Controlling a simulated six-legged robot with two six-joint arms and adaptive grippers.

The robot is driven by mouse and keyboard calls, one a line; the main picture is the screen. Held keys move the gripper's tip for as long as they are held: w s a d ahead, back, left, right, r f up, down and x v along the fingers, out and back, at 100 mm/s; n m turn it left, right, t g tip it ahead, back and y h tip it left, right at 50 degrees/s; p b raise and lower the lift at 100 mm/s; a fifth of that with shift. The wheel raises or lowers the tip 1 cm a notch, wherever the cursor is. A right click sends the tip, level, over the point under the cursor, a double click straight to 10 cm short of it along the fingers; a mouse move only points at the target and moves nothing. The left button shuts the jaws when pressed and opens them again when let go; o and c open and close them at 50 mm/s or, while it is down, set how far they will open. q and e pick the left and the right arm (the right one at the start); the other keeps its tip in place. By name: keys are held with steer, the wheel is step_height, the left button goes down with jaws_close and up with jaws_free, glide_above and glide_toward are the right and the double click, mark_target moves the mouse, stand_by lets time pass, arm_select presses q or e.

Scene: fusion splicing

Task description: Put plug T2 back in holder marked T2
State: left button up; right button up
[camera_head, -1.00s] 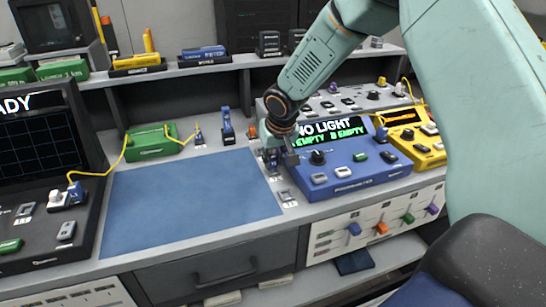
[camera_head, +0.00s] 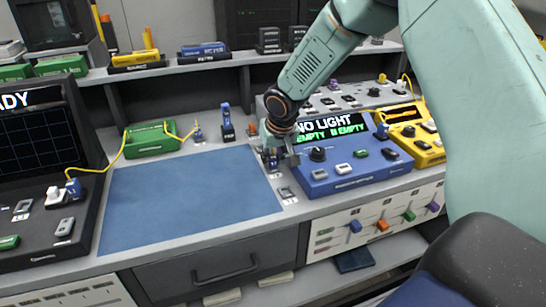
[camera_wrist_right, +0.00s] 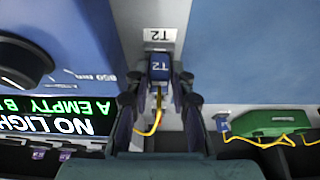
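Plug T2 (camera_wrist_right: 160,68) is a small blue block with a white T2 label, in the middle of the right wrist view. A yellow fiber runs from it toward me. A white plate marked T2 (camera_wrist_right: 158,35) lies just beyond it, in line with the plug. My right gripper (camera_wrist_right: 160,88) is open, one dark finger on each side of the plug, with a gap visible at the right. In the head view my right gripper (camera_head: 277,155) is low beside the power meter and mostly covers the plug. Whether the plug is fully seated cannot be told. My left gripper is out of view.
The blue power meter (camera_head: 345,178) reads NO LIGHT, right beside my right gripper. A blue mat (camera_head: 185,200) lies clear to the left. A green box (camera_head: 152,140) with a yellow fiber and a standing blue plug (camera_head: 227,122) are behind it.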

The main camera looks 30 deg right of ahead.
steer(key=o, duration=0.4)
steer(key=shift+c, duration=0.2)
steer(key=v, duration=1.2)
steer(key=shift+s+f, duration=0.1)
